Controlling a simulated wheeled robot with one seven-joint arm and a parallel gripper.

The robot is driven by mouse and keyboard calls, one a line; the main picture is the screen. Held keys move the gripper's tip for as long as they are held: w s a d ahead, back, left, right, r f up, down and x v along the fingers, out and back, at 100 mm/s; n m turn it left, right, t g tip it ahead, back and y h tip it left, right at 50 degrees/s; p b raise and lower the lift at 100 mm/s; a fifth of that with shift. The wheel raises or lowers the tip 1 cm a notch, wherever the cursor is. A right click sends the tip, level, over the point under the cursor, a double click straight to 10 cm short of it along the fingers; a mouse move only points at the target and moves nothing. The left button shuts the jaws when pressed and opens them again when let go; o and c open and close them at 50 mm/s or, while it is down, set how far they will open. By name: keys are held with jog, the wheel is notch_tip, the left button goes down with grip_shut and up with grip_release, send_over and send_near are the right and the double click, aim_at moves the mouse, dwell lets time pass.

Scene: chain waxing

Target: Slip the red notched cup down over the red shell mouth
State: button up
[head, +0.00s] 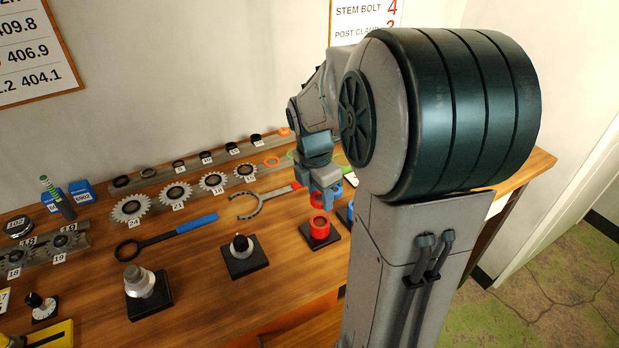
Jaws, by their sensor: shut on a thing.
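My gripper (324,187) points down over the right part of the bench and is shut on the red notched cup (317,201). Only part of the cup shows below the fingers, and its notches cannot be made out. The red shell (320,228) stands upright on a black square base (318,243), with its round mouth facing up. The cup appears just above and slightly behind the mouth in the head view, with a small gap between them. I cannot tell from this one view how well they line up.
A black-topped fitting (242,246) and a silver fitting (139,281) stand on black bases to the left. A chain whip (262,204) and a blue-handled wrench (165,235) lie behind. Toothed sprockets (131,208) line the back. My arm hides the bench's right side.

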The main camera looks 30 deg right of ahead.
aim_at(319, 199)
jog(key=shift+s+f+b, duration=0.1)
jog(key=shift+f+b, duration=1.95)
jog(key=shift+b, duration=0.25)
jog(key=shift+f+p, duration=0.15)
jog(key=shift+p, duration=0.3)
jog(key=shift+f, duration=0.6)
dwell(0.4)
jog(key=o, duration=1.1)
jog(key=shift+c, duration=0.2)
jog(key=shift+r, duration=0.1)
jog(key=r, duration=0.4)
jog(key=a+r, duration=0.1)
jog(key=r, duration=0.8)
jog(key=shift+s+a+r, duration=0.1)
jog(key=shift+a+r, duration=0.2)
